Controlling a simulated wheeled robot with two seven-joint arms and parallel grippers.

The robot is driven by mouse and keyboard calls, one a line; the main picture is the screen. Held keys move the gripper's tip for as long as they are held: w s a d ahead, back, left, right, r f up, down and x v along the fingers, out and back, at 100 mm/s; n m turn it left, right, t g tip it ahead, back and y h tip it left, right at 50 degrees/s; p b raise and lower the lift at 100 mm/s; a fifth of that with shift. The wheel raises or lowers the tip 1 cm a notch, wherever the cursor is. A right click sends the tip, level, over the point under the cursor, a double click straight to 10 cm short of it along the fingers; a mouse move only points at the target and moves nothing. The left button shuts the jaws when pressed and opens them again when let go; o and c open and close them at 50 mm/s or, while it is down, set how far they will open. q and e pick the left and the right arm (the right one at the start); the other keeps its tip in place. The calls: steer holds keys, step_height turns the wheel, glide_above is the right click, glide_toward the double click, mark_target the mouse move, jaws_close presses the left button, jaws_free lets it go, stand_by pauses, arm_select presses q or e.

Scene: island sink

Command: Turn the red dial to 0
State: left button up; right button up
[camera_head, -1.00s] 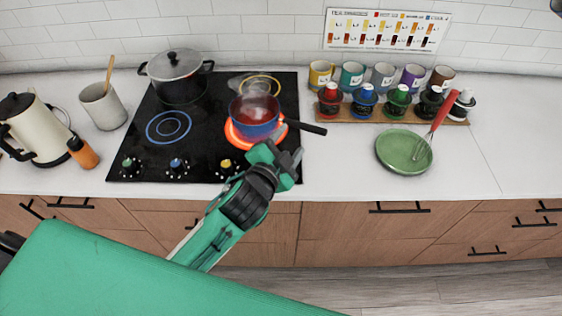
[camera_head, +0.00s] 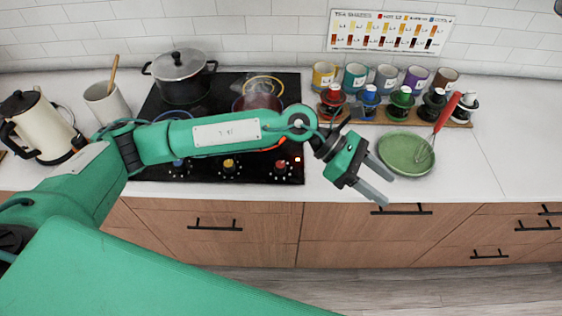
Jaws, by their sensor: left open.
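The red dial (camera_head: 281,167) is the rightmost knob on the front strip of the black cooktop (camera_head: 205,177). It is small in the head view, and its exact setting cannot be read. My left gripper (camera_head: 388,189) is open and empty. It is over the counter's front edge, right of the cooktop and clear of the dial, with its fingers pointing right. My left arm crosses above the cooktop and hides the green dial. A blue dial (camera_head: 178,165) and a yellow dial (camera_head: 228,165) show left of the red one. My right gripper is out of view.
A steaming saucepan (camera_head: 250,103) stands on the back right of the cooktop, partly hidden by my arm. A red-orange burner glow (camera_head: 272,144) shows near it. A lidded pot (camera_head: 181,75) stands back left. A green plate (camera_head: 400,147) with a red-handled whisk (camera_head: 447,113) lies right.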

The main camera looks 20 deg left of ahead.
arm_select(q)
steer(key=w+a+f+m+t+y, duration=0.1)
steer(key=w+a+f+m+y, duration=0.1)
steer(key=w+a+f+y, duration=0.3)
steer(key=w+a+f+m+t+y, duration=0.1)
steer(key=a+y, duration=0.2)
steer(key=a, duration=0.3)
steer(key=m+t+y, duration=0.1)
steer(key=y, duration=0.4)
glide_toward(280, 164)
steer(key=f+p, duration=0.2)
steer(key=f, duration=0.2)
steer(key=f+p, duration=0.3)
steer(key=f, duration=0.2)
steer(key=shift+s+d, duration=0.15)
steer(key=shift+d, duration=0.05)
steer(key=c, duration=1)
steer(key=shift+o, duration=0.2)
steer(key=shift+f, duration=0.1)
